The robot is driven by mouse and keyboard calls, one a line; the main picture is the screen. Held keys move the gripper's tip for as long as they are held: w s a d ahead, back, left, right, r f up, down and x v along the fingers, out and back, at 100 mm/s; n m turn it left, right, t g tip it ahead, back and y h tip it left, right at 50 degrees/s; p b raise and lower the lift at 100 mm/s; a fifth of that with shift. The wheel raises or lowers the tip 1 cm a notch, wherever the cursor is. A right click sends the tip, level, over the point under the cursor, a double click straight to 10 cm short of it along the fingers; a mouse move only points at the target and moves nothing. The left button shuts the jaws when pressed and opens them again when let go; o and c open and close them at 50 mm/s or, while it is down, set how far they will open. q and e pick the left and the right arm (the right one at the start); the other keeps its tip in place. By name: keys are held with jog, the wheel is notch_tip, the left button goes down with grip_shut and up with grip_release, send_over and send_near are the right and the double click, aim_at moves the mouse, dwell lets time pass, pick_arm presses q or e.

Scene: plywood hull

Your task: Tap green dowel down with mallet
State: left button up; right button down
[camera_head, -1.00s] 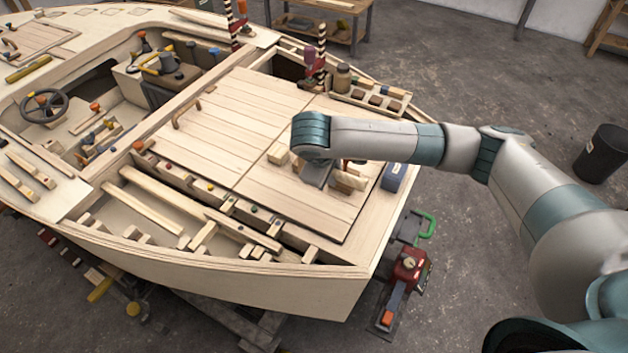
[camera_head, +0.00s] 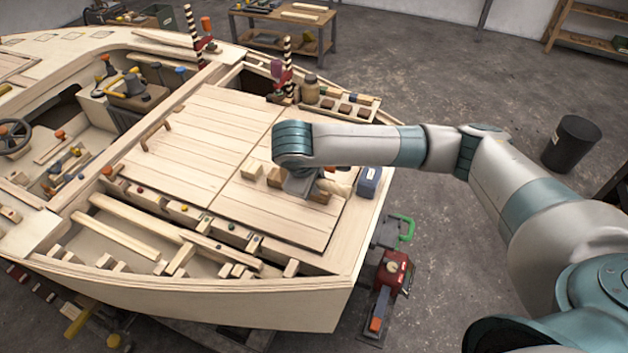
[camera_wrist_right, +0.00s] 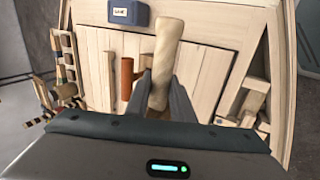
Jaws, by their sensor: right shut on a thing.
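My right gripper (camera_wrist_right: 160,100) is shut on a pale wooden cylinder, which looks like the mallet's handle (camera_wrist_right: 165,50). In the head view the right gripper (camera_head: 302,186) is low over the planked hatch, and the pale handle (camera_head: 336,188) sticks out to its right. The mallet's head is not clearly visible. My left gripper is out of view.
A blue labelled box (camera_head: 369,182) sits at the hatch's right edge. A tray with a jar (camera_head: 310,90) and dark blocks lies behind. The hatch's left part (camera_head: 190,145) is mostly clear.

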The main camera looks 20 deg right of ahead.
jog(key=s+a+f+m+g+b, duration=0.1)
jog(key=s+f+m+g, duration=0.1)
jog(key=s, duration=0.6)
jog(key=s+a+f+m+g+h+b, duration=0.1)
jog(key=s+f+m, duration=0.3)
jog(key=s+m, duration=0.2)
jog(key=shift+s+a+f+m+g+h, duration=0.2)
jog(key=shift+s+a+m+g+h, duration=0.15)
jog(key=shift+s, duration=0.85)
